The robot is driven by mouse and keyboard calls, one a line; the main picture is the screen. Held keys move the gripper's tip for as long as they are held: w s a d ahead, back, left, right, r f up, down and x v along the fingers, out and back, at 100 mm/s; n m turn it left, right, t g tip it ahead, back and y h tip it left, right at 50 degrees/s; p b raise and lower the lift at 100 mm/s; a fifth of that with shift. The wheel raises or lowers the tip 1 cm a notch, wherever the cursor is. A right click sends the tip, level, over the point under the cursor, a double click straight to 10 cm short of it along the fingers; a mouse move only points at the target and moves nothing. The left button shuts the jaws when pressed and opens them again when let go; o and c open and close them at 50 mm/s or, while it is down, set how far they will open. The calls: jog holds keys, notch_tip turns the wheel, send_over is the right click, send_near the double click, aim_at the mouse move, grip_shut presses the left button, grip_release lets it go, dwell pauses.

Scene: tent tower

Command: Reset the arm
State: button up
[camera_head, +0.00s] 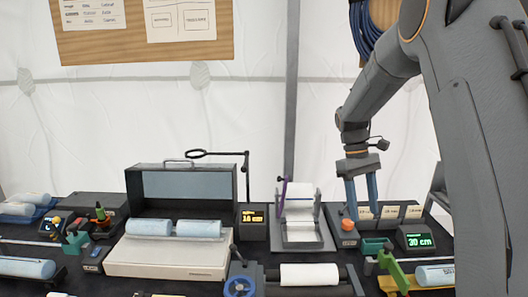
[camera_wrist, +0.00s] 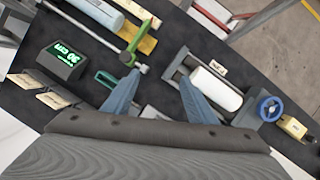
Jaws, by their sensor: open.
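My gripper (camera_head: 362,191) is at the right of the body-camera view, pointing down over the dark table in front of several small label cards (camera_head: 388,212). Its two blue-grey fingers are apart with nothing between them. In the wrist view my gripper (camera_wrist: 160,98) also shows open, its fingers spread above the table. My arm comes down from the upper right in a bent pose. The exact height of the fingertips above the table is hard to tell.
A display reading 30 cm (camera_head: 418,240) and a green clamp (camera_head: 392,268) stand near the gripper. A white roll (camera_head: 310,275) lies in a holder, with a blue handwheel (camera_head: 240,287) beside it. An open case with light-blue rolls (camera_head: 150,228) is left. Concrete floor (camera_wrist: 285,50) lies beyond the table.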

jog(key=s+a+f+m+t+y+b, duration=0.1)
jog(key=s+a+f+m+t+b, duration=0.1)
jog(key=s+a+f+b, duration=0.2)
jog(key=s+a+f+m+t+y+b, duration=0.1)
jog(key=s+a+f+b, duration=0.4)
jog(key=s+f, duration=0.5)
jog(key=s+m+t, duration=0.1)
jog(key=s+m, duration=0.1)
jog(key=s, duration=0.3)
jog(key=shift+f+t, duration=0.3)
jog(key=shift+t, duration=0.1)
